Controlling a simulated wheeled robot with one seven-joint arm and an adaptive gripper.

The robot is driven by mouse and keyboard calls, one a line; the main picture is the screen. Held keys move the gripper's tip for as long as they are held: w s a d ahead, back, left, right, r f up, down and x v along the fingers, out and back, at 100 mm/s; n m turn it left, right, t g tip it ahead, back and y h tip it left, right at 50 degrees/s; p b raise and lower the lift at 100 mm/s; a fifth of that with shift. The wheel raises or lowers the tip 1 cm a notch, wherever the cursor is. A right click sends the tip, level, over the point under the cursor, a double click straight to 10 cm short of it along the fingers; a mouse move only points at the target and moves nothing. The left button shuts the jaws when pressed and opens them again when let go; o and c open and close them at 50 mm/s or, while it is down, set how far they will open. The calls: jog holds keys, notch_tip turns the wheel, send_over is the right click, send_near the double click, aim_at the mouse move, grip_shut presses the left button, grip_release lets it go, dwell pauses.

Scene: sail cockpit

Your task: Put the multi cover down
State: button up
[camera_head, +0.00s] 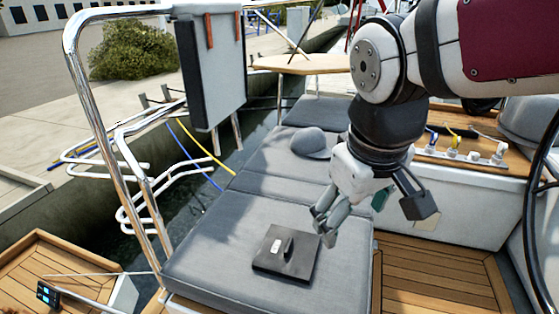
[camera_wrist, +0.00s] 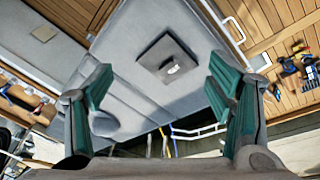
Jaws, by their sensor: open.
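The multi cover (camera_head: 286,253) looks like a dark square plate with a raised fin and a small white label. It lies flat on the grey seat cushion (camera_head: 210,240) near its front end. My gripper (camera_head: 365,215) is open and empty, above and to the right of the cover in the head view. In the wrist view, the cover (camera_wrist: 168,57) lies beyond the open fingers (camera_wrist: 160,105), apart from them, with nothing between the fingers.
A grey hat (camera_head: 309,143) lies on the cushions farther back. A wooden table (camera_head: 310,64) stands behind. Winch handles and rope clutches (camera_head: 465,145) are on the right. A steel rail (camera_head: 120,150) edges the left. The cushion around the cover is clear.

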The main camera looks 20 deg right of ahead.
jog(key=s+a+m+t+y, duration=0.1)
jog(key=s+m, duration=0.1)
jog(key=s, duration=0.5)
